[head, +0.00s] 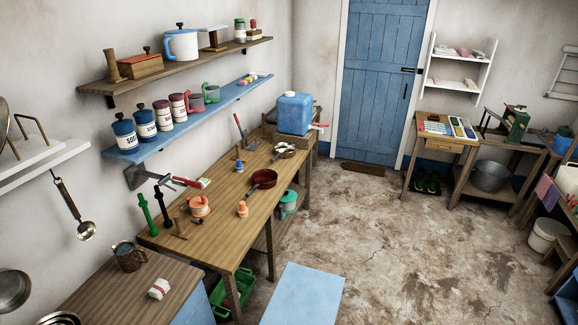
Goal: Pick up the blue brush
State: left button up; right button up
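A small upright blue item (240,166) with an orange lower part stands on the long wooden table (215,228), near its middle. It may be the blue brush, but it is too small to tell for sure. A similar small orange item (243,209) stands nearer on the same table. Neither of my grippers is in view, and nothing is seen touching the blue item.
A dark red pan (263,178) lies to the right of the blue item. An orange pot (199,206) and green and black upright items stand nearer left. Shelves with canisters hang above. A light blue flat surface (303,294) is at the bottom; stone floor (375,225) is open rightward.

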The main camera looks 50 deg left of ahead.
aim_at(240, 168)
jog(key=z, duration=0.25)
jog(key=i, duration=2.15)
jog(key=u, duration=1.35)
jog(key=i, duration=2.7)
jog(key=u, duration=2.2)
jog(key=i, duration=1.6)
jog(key=u, duration=0.75)
